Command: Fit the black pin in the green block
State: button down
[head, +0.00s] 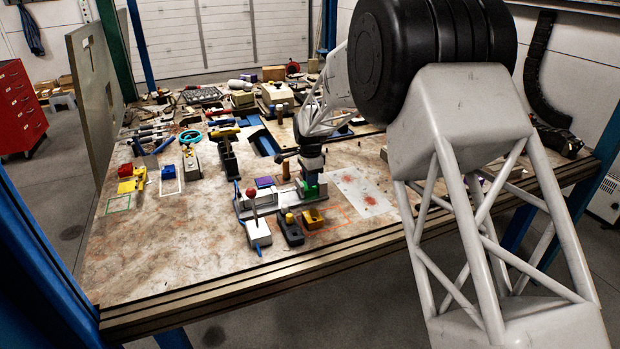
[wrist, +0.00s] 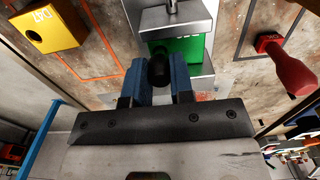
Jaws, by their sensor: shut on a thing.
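The green block (wrist: 188,52) sits in a grey metal fixture (wrist: 200,18), partly covered by my fingers. It also shows as a small green patch below my gripper in the head view (head: 311,189). My gripper (wrist: 159,78) has its blue fingers closed around the black pin (wrist: 158,69), whose rounded dark end shows between them. The pin overlaps the green block's lower left part in the wrist view. The pin's far end is hidden, and I cannot tell whether it is above the block or inside it. In the head view my gripper (head: 311,172) points down just above the block.
A yellow-orange block with a hole (wrist: 50,28) stands beside the fixture. A red-knobbed lever on a white base (head: 258,232) and a dark box with a yellow button (head: 291,230) stand nearer the table's front edge.

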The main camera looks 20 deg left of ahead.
jog(key=c, duration=0.9)
grip_release()
jog(key=shift+r, duration=3.9)
